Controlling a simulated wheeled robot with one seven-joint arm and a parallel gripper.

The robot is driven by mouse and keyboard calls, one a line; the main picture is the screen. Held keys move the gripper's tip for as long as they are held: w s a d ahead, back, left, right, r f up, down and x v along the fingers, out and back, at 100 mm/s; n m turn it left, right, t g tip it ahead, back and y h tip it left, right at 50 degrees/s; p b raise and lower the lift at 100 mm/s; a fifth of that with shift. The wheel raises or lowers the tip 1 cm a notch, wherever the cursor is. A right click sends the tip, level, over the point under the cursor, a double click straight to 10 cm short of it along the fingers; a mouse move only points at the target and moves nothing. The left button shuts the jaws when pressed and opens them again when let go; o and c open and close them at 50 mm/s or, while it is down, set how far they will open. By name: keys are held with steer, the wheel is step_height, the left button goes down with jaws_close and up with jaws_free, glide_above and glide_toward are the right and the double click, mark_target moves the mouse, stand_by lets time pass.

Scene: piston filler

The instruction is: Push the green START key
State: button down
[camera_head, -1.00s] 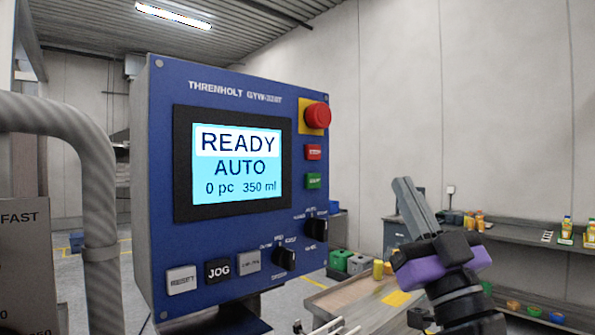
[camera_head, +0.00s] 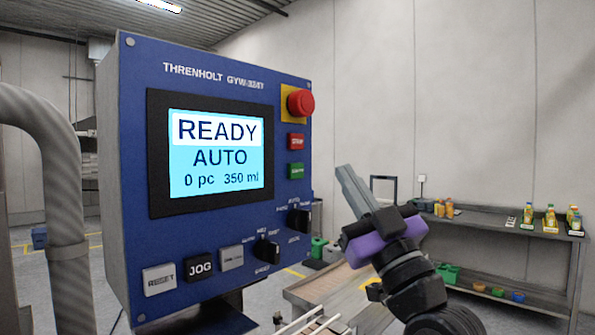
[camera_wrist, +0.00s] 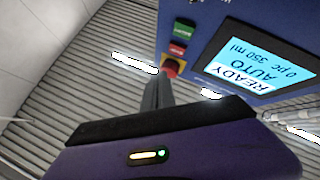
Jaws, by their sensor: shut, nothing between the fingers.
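The green START key (camera_head: 296,171) is on the right side of the blue control panel (camera_head: 215,240), below a red key (camera_head: 296,142) and the red emergency stop on its yellow plate. In the wrist view the green key (camera_wrist: 184,31) is near the top, beyond the fingers. My gripper (camera_head: 345,172) is shut and empty, to the right of the panel, with its fingers pointing up and left. It appears apart from the green key in the head view. In the wrist view my gripper (camera_wrist: 157,85) has its fingertips close to the emergency stop in the picture.
The red emergency stop (camera_head: 300,103) sticks out above the keys. Two black selector knobs (camera_head: 267,250) and the RESET and JOG keys (camera_head: 200,265) sit lower. The display (camera_head: 213,153) reads READY, AUTO. A pipe (camera_head: 65,230) stands left; a bench (camera_head: 490,230) stands at right.

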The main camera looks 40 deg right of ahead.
mark_target(297, 171)
steer(key=w, duration=0.7)
steer(key=shift+a, duration=0.15)
steer(key=shift+w, duration=0.2)
stand_by(1.8)
steer(key=shift+w, duration=0.25)
steer(key=shift+w, duration=0.45)
stand_by(0.6)
steer(key=shift+s+b, duration=0.2)
steer(key=shift+b, duration=0.1)
steer(key=shift+s, duration=0.65)
